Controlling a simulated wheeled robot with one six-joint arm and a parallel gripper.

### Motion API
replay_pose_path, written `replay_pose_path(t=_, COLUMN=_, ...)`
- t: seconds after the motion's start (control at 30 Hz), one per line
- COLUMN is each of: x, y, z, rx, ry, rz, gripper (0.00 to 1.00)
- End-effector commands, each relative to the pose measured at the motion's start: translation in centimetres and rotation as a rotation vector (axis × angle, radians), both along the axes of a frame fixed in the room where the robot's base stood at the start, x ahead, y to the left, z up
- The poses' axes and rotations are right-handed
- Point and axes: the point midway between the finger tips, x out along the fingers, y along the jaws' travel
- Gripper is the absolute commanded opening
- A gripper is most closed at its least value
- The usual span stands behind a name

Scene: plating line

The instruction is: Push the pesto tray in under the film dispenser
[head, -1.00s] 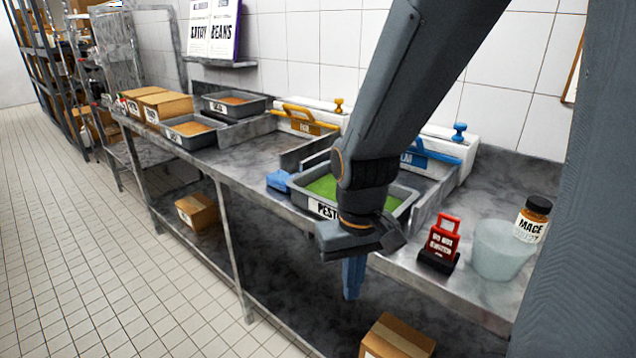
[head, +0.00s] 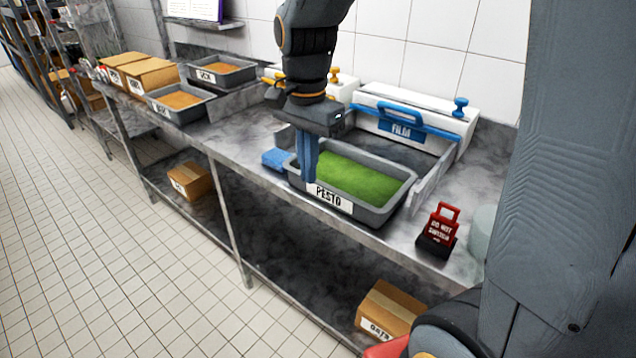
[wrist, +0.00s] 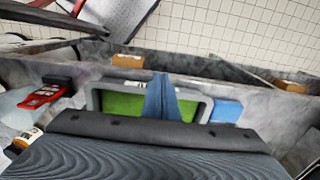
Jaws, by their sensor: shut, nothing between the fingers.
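The pesto tray (head: 376,215) is a grey tray of green pesto with a white PESTO label on its front wall. It sits at the counter's front edge, in front of the film dispenser (head: 408,127), a white unit with a blue FILM bar and handle between low metal side walls. My gripper (head: 308,178) is shut and empty, fingers pointing down at the tray's left front part; whether they touch it I cannot tell. In the wrist view the blue fingers (wrist: 161,100) overlap the tray (wrist: 206,108) and hide part of it.
A blue cloth or sponge (head: 276,159) lies left of the tray. Other food trays (head: 182,104) and cardboard boxes (head: 150,76) are farther left.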

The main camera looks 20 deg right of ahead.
Motion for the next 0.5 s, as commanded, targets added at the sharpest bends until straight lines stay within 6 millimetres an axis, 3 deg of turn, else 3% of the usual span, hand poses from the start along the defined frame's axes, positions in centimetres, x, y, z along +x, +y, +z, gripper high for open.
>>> replay_pose_path(t=0.17, x=-0.1, y=0.1, z=-2.2, rx=0.000, ry=0.006, rz=-0.002, gripper=0.00)
replay_pose_path(t=0.5, x=-0.2, y=0.1, z=-8.6, rx=-0.001, ry=0.007, rz=0.000, gripper=0.00)
